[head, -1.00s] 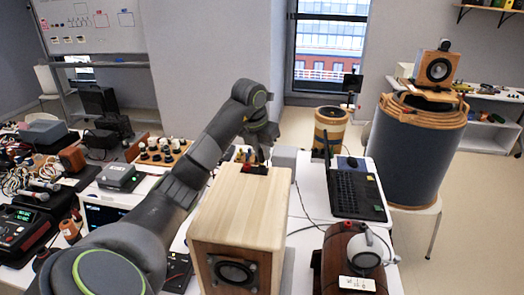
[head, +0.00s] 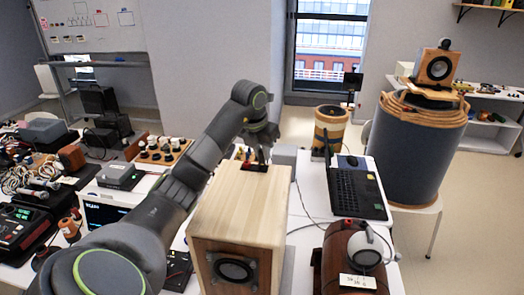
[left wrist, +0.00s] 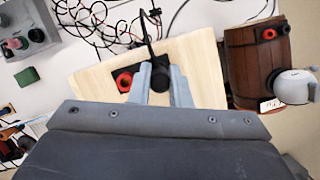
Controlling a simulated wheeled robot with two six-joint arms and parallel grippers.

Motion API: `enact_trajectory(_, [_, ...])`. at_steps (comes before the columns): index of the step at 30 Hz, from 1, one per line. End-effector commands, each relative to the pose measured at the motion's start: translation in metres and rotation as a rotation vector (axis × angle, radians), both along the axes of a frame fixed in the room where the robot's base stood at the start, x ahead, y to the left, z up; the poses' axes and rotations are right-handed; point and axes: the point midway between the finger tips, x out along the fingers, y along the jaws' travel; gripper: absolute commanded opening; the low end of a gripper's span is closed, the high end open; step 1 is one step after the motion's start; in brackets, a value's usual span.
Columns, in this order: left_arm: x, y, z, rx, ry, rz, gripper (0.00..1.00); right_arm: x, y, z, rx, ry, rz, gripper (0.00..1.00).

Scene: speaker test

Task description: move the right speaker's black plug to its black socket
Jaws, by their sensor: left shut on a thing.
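A pale wooden speaker (head: 240,205) stands on the table in the middle of the head view, its cone facing me. A dark terminal plate (head: 255,167) lies on its top near the far edge. My left gripper (head: 262,160) points down at this plate. In the left wrist view, the left gripper (left wrist: 160,80) is shut on a black plug (left wrist: 160,77) with a black cable running upward. A red socket (left wrist: 124,82) shows beside it on the plate. The black socket is hidden, and I cannot tell whether the plug is seated. My right gripper is not in view.
Loose cables (left wrist: 100,25) lie beyond the pale speaker. Equipment crowds the left table.

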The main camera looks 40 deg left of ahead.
Motion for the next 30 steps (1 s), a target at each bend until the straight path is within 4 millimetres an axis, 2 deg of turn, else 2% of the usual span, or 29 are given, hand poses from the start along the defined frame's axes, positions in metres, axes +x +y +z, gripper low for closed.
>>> enact_trajectory(8, [0.0, 0.0, -0.007, 0.0, 0.003, 0.0, 0.0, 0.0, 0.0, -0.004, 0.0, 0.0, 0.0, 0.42])
enact_trajectory(9, [0.0, 0.0, -0.007, -0.001, 0.003, 0.001, 0.21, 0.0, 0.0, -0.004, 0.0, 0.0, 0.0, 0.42])
enact_trajectory(14, [0.0, 0.0, -0.006, 0.0, 0.003, 0.0, 0.42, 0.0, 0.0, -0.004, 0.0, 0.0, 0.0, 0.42])
enact_trajectory(23, [0.0, 0.0, -0.005, 0.0, 0.001, 0.0, 0.42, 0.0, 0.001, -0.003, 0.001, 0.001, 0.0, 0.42])
enact_trajectory(30, [0.0, 0.0, 0.007, 0.0, 0.0, 0.0, 0.42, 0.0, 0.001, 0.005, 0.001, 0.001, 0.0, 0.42])
